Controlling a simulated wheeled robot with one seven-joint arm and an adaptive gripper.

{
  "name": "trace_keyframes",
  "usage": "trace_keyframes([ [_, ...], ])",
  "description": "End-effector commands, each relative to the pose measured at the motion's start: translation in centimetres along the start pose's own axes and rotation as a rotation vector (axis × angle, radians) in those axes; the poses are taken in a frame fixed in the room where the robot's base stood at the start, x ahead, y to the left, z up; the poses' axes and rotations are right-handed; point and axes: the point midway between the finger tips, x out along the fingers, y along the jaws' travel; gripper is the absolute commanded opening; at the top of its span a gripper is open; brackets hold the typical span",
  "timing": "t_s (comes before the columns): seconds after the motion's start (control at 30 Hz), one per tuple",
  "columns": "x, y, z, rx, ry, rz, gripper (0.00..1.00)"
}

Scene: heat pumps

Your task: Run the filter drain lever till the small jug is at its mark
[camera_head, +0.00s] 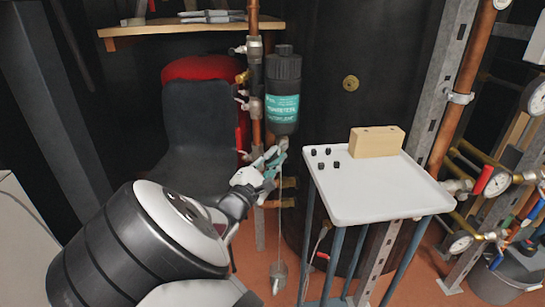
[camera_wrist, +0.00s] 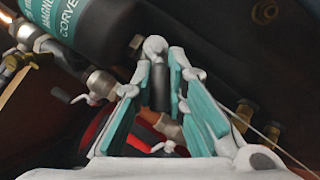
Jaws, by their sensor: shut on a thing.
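The filter (camera_head: 284,90) is a black canister with a teal label, fixed to the copper pipework; its lower part also shows in the wrist view (camera_wrist: 95,25). The drain lever (camera_wrist: 158,78), dark with a pale rounded end, is under the filter. My gripper (camera_head: 272,160) has its teal-padded fingers on both sides of the lever, shut on it; they cover part of it. The small jug (camera_head: 278,276) is low down near the floor, below the filter. A thin pale line runs down to it; I cannot tell whether it is cord or water. Its mark and level are too small to read.
A white-topped stand (camera_head: 375,193) with a wooden block (camera_head: 377,141) and several small black pieces is right of my gripper. A dark chair (camera_head: 198,130) is behind my arm. Pipes, valves and gauges (camera_head: 497,183) crowd the right. A wooden shelf (camera_head: 190,28) is at upper left.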

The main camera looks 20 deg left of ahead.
Motion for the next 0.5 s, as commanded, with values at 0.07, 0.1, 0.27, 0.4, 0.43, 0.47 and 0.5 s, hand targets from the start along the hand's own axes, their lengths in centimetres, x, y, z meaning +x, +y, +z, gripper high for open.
trace_keyframes([
  [0.07, -0.06, -0.09, -0.05, 0.0, 0.002, -0.002, 0.0],
  [0.1, -0.06, -0.09, -0.05, 0.0, 0.002, -0.002, 0.18],
  [0.27, -0.05, -0.07, -0.04, 0.001, 0.001, -0.002, 0.34],
  [0.4, -0.04, -0.05, -0.03, 0.001, 0.001, -0.002, 0.34],
  [0.43, -0.04, -0.04, -0.03, 0.002, 0.001, -0.002, 0.34],
  [0.47, -0.06, -0.03, -0.03, 0.002, 0.001, -0.002, 0.34],
  [0.5, -0.16, -0.03, -0.04, 0.002, 0.002, -0.002, 0.34],
])
